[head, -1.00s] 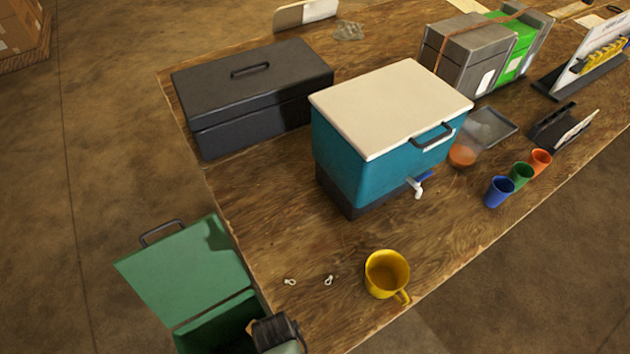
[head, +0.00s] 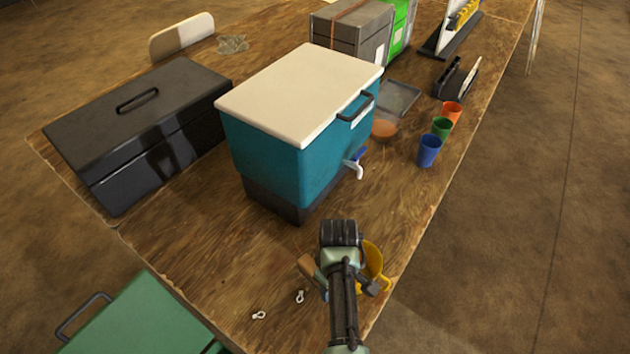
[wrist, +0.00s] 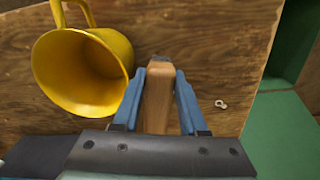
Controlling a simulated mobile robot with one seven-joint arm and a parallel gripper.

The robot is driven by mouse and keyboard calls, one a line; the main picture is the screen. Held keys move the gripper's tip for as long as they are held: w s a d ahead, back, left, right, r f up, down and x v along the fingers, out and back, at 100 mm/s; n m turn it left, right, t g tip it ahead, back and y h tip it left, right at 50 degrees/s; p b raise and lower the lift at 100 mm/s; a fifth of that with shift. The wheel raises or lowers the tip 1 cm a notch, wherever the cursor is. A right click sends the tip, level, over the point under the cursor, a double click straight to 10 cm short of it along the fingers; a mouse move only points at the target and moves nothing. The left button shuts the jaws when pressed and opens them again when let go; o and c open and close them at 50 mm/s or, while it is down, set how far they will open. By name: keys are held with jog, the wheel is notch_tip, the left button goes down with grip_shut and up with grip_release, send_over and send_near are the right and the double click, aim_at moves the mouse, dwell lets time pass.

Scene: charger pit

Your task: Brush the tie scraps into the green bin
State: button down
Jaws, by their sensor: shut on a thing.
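Two small pale tie scraps lie apart on the bench near its front left edge in the head view, one left (head: 259,315) and one right (head: 300,296). One scrap (wrist: 221,104) shows in the wrist view, right of my gripper. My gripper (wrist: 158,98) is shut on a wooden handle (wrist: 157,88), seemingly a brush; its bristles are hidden. In the head view the wood (head: 307,267) shows beside my gripper, close to the right scrap. The green bin (head: 145,318) is at the lower left, beyond the bench edge, with its opening out of view. Its green side (wrist: 285,120) shows at right in the wrist view.
A yellow mug (head: 375,262) stands right beside my gripper, partly hidden by it. A teal cooler (head: 275,160) with a tap and a black toolbox (head: 140,130) stand behind. Blue (head: 429,151), green and orange cups line the right edge. The front left corner is mostly clear.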

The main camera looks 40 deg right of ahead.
notch_tip(320, 180, down, 5)
jog(key=b, duration=0.4)
jog(key=shift+s, duration=0.1)
jog(key=shift+s+a+r, duration=0.1)
jog(key=shift+a+r, duration=0.1)
jog(key=shift+a, duration=0.2)
jog(key=s+a+p, duration=0.4)
jog(key=a+p, duration=0.1)
jog(key=a, duration=0.7)
jog(key=s+a+p, duration=0.4)
jog(key=a+p, duration=0.1)
jog(key=a, duration=0.6)
jog(key=r+p, duration=0.2)
jog(key=r, duration=0.1)
jog(key=r+p, duration=0.2)
jog(key=p, duration=0.1)
jog(key=shift+w+r, duration=0.2)
jog(key=shift+r, duration=0.2)
